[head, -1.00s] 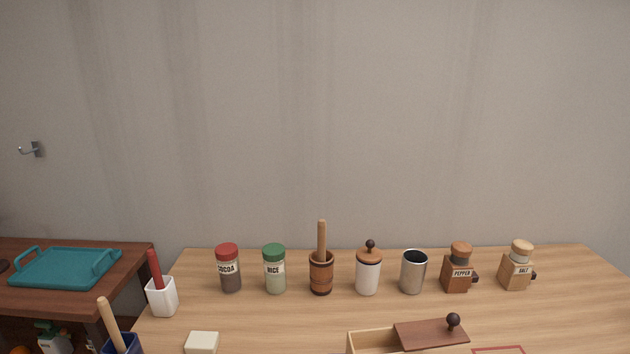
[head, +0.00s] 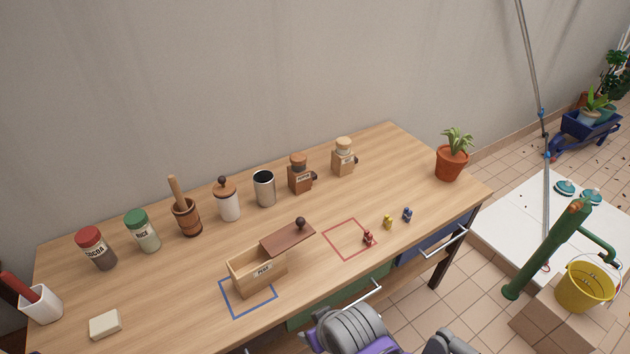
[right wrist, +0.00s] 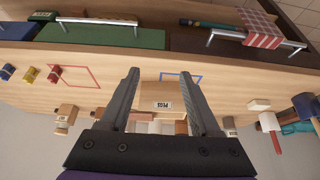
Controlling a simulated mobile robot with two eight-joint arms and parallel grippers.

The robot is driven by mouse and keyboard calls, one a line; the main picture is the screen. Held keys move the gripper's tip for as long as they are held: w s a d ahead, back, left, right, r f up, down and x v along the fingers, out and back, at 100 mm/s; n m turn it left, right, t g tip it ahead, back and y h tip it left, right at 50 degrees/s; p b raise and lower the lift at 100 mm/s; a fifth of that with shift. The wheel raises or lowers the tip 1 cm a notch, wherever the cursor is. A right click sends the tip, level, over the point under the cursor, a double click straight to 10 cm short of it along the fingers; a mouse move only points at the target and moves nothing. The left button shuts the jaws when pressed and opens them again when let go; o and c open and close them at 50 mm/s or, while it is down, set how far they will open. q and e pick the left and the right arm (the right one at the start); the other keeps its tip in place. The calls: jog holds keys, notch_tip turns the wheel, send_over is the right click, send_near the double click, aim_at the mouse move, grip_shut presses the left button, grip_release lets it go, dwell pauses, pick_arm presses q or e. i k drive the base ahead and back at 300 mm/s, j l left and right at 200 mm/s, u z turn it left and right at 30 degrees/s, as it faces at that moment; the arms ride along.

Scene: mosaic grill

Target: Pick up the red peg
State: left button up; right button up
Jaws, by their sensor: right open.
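The small red peg (head: 368,238) stands on the wooden table at the front right corner of a red square outline (head: 349,240). A yellow peg (head: 388,222) and a blue peg (head: 407,214) stand to its right. The upside-down right wrist view shows the red peg (right wrist: 54,75) at the left, well away from my right gripper (right wrist: 158,76). That gripper is open, with nothing between its fingers. My left gripper is not in view.
A wooden PEGS box (head: 255,274) with a brown sliding lid (head: 287,239) stands by a blue outline (head: 247,308). Jars and mills line the back. A potted plant (head: 452,160) stands at the right end. Table around the pegs is clear.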

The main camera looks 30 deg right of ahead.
aim_at(368, 238)
jog(key=z, duration=1.6)
jog(key=i+l+u, duration=0.25)
jog(key=i+l, duration=0.15)
jog(key=l, duration=0.25)
jog(key=i+l+u, duration=0.1)
jog(key=l, duration=0.25)
jog(key=i+l+u, duration=0.1)
jog(key=i+l, duration=0.15)
jog(key=l, duration=0.1)
